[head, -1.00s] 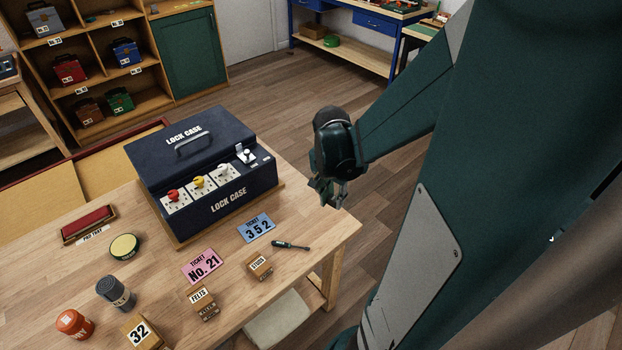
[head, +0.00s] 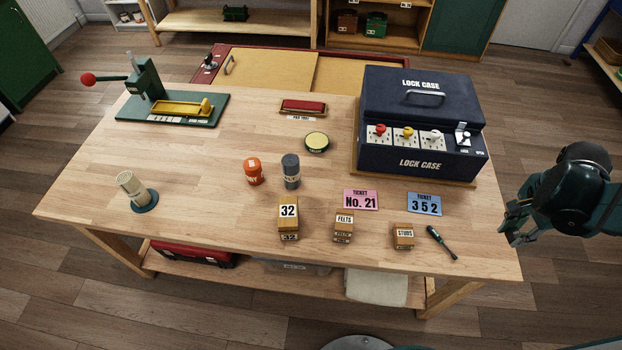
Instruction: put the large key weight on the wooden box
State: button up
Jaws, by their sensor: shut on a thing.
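My gripper (head: 511,231) is at the right edge of the table in the head view, right of the lock case and beyond the screwdriver. Its fingers are closed together; the thing between them is too small and dark to make out. I cannot pick out a thing that is clearly the large key weight. Small wooden boxes stand along the table's front: one marked 32 (head: 289,216), one marked FELTS (head: 343,228) and one marked STUDS (head: 403,236). My gripper is apart from all of them.
A dark blue lock case (head: 419,112) stands at the back right. Two tickets, pink (head: 361,200) and blue (head: 424,204), lie before it with a screwdriver (head: 441,243). Orange (head: 253,171) and grey (head: 291,171) containers stand mid-table. A green press (head: 172,106) stands at left.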

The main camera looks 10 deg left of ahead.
jog(key=w+a+r+n+b, duration=0.1)
jog(key=w+a+r+n, duration=0.2)
jog(key=a, duration=0.7)
jog(key=w+a+n+t, duration=0.15)
jog(key=w+a, duration=0.35)
jog(key=a, duration=0.5)
jog(key=w+a+r+n+g+b, duration=0.15)
jog(key=w+a+n, duration=0.25)
jog(key=a, duration=0.6)
jog(key=s+a+r+n, duration=0.1)
jog(key=s+a+n, duration=0.1)
jog(key=a, duration=0.8)
jog(key=s+a+r+n+y, duration=0.1)
jog(key=s+a, duration=0.4)
jog(key=a, duration=0.6)
jog(key=s+a+r+n+t, duration=0.1)
jog(key=s+a+r+n, duration=0.2)
jog(key=a, duration=0.7)
jog(key=shift+s+a+n, duration=0.2)
jog(key=shift+s+n, duration=0.1)
jog(key=shift+n, duration=0.25)
jog(key=b, duration=0.2)
send_over(288, 209)
jog(key=shift+s+f, duration=0.15)
jog(key=shift+f, duration=1.4)
jog(key=shift+s+f, duration=0.1)
jog(key=shift+f, duration=1.4)
jog(key=shift+f+b, duration=0.6)
jog(key=shift+f, duration=1.25)
jog(key=shift+f, duration=0.15)
